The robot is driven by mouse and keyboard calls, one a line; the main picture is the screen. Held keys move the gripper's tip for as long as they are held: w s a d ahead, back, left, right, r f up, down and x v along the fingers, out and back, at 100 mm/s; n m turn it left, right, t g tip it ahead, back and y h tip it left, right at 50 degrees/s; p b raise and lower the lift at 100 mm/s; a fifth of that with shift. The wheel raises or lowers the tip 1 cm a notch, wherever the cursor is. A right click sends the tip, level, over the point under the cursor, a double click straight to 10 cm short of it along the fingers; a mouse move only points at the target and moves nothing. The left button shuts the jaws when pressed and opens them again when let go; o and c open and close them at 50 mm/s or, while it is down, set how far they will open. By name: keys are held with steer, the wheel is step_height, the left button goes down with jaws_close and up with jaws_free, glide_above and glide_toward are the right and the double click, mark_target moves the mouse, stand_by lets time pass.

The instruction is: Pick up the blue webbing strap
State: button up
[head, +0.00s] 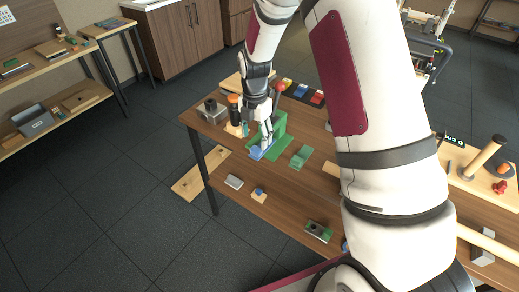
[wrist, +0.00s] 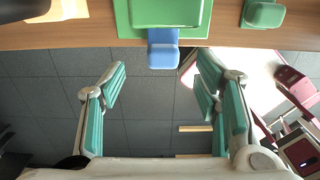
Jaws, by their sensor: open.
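The blue webbing strap (head: 258,152) shows as a small blue piece at the near edge of a wooden table, beside a green block (head: 278,130). In the wrist view the blue strap (wrist: 163,50) juts out from the green block (wrist: 165,12), past the table edge. My gripper (head: 266,138) is above and close to the strap in the head view. In the wrist view my gripper (wrist: 161,78) is open, its green-padded fingers wide apart, with the strap between and just beyond their tips. Nothing is held.
Another green block (head: 301,157) sits to the right on the table (head: 230,140). A black-and-orange cylinder (head: 234,108) and a metal block (head: 212,108) stand at the left. Small pieces lie on the lower shelf (head: 275,205). Open floor lies left of the table.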

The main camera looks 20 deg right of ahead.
mark_target(256, 154)
steer(key=shift+d+f+p, duration=0.2)
steer(key=shift+f+p, duration=0.1)
steer(key=shift+f, duration=1.1)
steer(key=shift+d+f+p, duration=0.2)
steer(key=shift+f+p, duration=0.05)
steer(key=shift+f, duration=1.15)
steer(key=shift+w, duration=0.1)
steer(key=shift+c, duration=0.3)
steer(key=c, duration=1.1)
